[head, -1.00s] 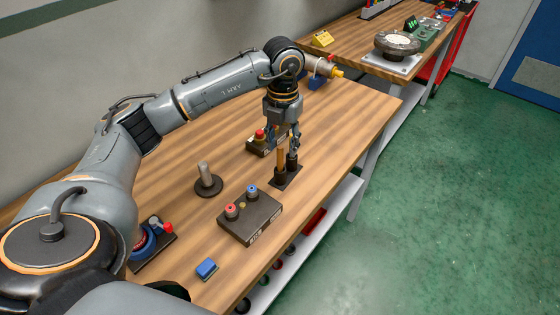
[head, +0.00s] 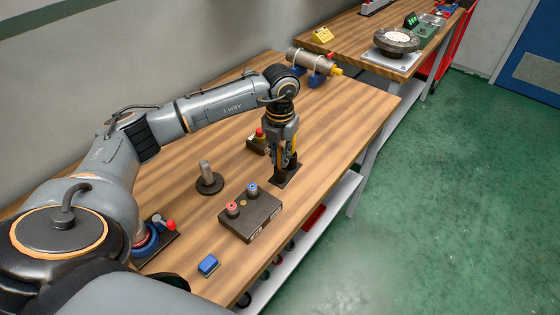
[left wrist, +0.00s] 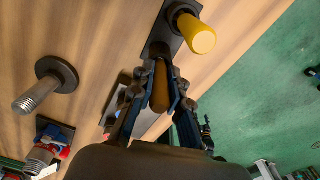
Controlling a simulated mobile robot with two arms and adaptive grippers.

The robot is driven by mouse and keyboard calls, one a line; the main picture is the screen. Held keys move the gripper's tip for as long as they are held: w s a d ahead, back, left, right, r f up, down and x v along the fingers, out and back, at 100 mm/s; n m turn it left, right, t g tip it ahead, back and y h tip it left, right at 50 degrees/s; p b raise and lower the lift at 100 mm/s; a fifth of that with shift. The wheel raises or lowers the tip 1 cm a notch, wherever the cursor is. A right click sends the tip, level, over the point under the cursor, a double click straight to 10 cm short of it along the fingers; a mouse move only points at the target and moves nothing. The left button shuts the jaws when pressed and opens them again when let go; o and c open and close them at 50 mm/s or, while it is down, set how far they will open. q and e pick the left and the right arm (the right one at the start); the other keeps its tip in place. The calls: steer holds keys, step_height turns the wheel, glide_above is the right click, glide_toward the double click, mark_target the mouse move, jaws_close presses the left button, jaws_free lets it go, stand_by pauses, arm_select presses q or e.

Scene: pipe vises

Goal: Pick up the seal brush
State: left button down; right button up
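A dark holder (head: 284,183) with two sockets stands near the front edge of the bench. In the left wrist view, a wooden handle (left wrist: 160,88), likely the seal brush, points up between my left fingers. A yellow-ended tool (left wrist: 195,35) stands beside it in the same holder. My left gripper (head: 283,162) points down over the holder. In the left wrist view its fingers (left wrist: 162,80) lie on both sides of the wooden handle and look open, with little room around it. The brush's lower end is hidden. My right gripper is not in view.
A dark box with red and blue knobs (head: 250,215) is close in front of the holder. A round base with a post (head: 208,180) stands to the left. A red-button box (head: 256,142) is just behind. A blue block (head: 208,264) lies at the near edge.

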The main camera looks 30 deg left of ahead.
arm_select(q)
step_height(320, 180, up, 10)
steer(key=shift+r+b, duration=0.1)
steer(key=shift+b, duration=1)
